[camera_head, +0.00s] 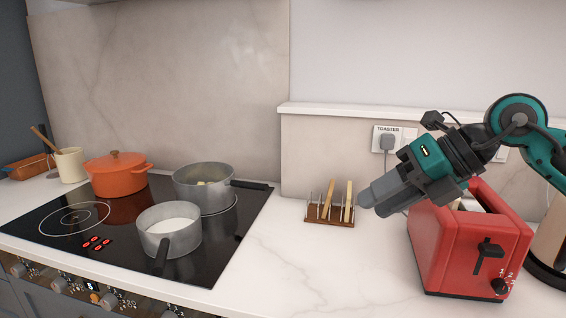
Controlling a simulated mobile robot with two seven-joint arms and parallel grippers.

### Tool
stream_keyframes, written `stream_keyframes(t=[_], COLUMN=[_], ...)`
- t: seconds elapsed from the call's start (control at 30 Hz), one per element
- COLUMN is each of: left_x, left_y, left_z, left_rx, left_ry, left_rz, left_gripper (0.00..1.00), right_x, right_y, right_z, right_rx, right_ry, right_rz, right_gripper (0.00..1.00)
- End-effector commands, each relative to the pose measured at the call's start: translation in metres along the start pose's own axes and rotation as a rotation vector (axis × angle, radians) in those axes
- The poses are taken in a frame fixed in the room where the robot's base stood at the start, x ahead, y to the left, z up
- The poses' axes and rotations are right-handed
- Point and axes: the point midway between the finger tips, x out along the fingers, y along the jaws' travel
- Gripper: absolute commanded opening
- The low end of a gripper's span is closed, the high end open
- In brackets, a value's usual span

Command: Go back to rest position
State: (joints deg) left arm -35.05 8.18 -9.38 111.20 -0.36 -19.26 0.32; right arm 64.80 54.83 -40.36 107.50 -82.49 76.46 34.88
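My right gripper (368,201) comes in from the right, above the counter between the toast rack and the toaster. Its grey fingers point down and left, and they overlap from this side, so I cannot tell whether they are open or shut. I see nothing held in them. The wooden toast rack (330,222) stands left of the fingertips with two upright slices of toast (348,200) in it. The red toaster (462,252) stands below and right of the gripper. My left gripper is not in view.
A black hob (110,245) on the left carries an orange pot (116,180), a grey pan (203,190) and a front saucepan (170,238). The counter (300,275) in front of the rack is clear.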

Motion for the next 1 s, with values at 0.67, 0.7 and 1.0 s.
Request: stream_keyframes(t=[0.67, 0.7, 1.0], left_x=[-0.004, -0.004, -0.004], left_y=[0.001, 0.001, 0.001], left_z=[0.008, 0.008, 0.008], left_rx=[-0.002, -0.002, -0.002], left_ry=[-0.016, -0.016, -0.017], left_rz=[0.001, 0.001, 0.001], left_gripper=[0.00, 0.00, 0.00], right_x=[0.022, 0.025, 0.085], right_y=[0.063, 0.044, -0.101], right_z=[0.010, 0.007, -0.104], right_rx=[1.070, 1.189, 2.113], right_ry=[-0.676, -0.734, -1.079], right_rz=[1.275, 1.273, 0.868], right_gripper=[0.38, 0.38, 0.38])
